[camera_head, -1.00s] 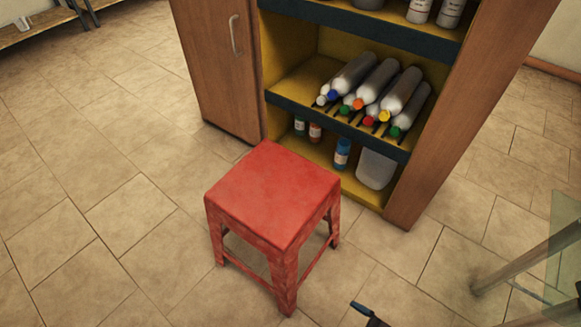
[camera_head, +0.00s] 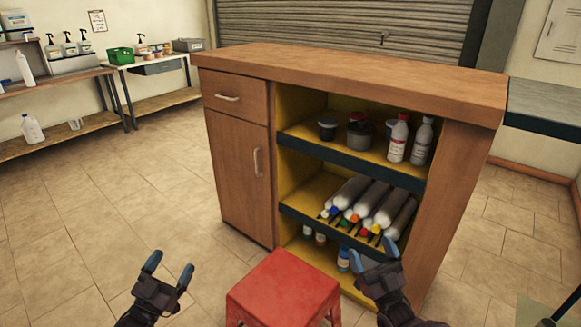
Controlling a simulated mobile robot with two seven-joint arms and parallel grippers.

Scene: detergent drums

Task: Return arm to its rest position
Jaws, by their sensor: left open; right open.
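My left gripper (camera_head: 167,269) is at the lower left in the head view, above the tiled floor. Its blue-tipped fingers are apart with nothing between them. My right gripper (camera_head: 373,249) is at the lower right, in front of the cabinet's lower shelves and to the right of the red stool. Its fingers are apart, and I see nothing held in it. It hides part of the lower shelf. Both arms come in from the bottom edge.
A red stool (camera_head: 283,289) stands between my grippers. Behind it is a wooden cabinet (camera_head: 236,171) with bottles (camera_head: 398,137) and grey tubes (camera_head: 350,192) on its shelves. Side shelves (camera_head: 60,138) stand at the far left. Floor at the left is clear.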

